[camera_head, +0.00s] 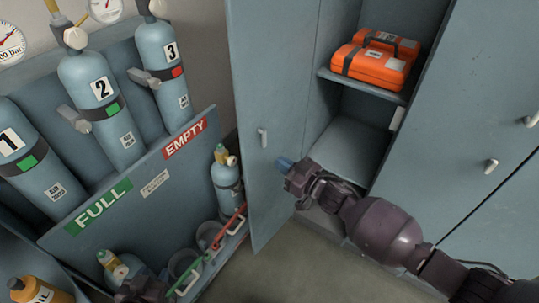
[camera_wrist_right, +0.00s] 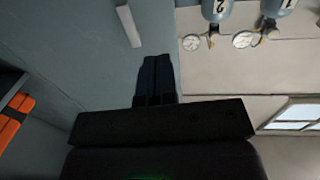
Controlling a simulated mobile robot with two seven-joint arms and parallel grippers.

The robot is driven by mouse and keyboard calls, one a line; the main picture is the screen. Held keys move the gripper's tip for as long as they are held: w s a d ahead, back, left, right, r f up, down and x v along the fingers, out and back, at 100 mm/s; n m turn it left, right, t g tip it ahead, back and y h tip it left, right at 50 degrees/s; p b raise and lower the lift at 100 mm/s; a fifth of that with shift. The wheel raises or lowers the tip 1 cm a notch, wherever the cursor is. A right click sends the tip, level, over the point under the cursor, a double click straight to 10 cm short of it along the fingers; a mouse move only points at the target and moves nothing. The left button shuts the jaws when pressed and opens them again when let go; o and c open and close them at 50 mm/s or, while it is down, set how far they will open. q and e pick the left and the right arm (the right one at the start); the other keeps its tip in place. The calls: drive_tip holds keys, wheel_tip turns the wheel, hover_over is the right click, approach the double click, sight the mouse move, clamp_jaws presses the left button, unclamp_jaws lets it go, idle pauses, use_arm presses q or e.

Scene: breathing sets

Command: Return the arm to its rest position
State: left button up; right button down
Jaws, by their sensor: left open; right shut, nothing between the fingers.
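My right arm comes in from the right in the head view.
An orange case (camera_head: 375,62) lies on the cabinet shelf (camera_head: 365,86). Large numbered cylinders (camera_head: 95,95) stand in a rack at left, behind a panel marked FULL and EMPTY (camera_head: 150,185). A small cylinder (camera_head: 226,178) stands by the door. Bare floor (camera_head: 310,265) shows at the bottom.

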drive_tip(key=shift+v, duration=1.75)
wheel_tip(320, 180, up, 4)
drive_tip(key=w+d+t+h, duration=0.1)
drive_tip(key=d+t+h, duration=0.2)
drive_tip(key=h, duration=0.1)
drive_tip(key=s+d+f+m+g+h, duration=0.1)
drive_tip(key=s+d+f+m+h, duration=0.2)
drive_tip(key=s+d, duration=0.3)
drive_tip(key=s+d+f+m+g+h, duration=0.1)
drive_tip(key=s+d+f+m+h, duration=0.2)
drive_tip(key=s+d+f, duration=0.3)
drive_tip(key=s+d+f+m+g+h, duration=0.1)
drive_tip(key=s+d+f, duration=0.4)
drive_tip(key=s, duration=0.8)
drive_tip(key=d+m+h, duration=0.1)
drive_tip(key=h, duration=0.1)
drive_tip(key=shift+f+m+h, duration=0.25)
drive_tip(key=shift+m+h, duration=0.15)
drive_tip(key=shift+s+d, duration=0.1)
drive_tip(key=shift+s, duration=0.05)
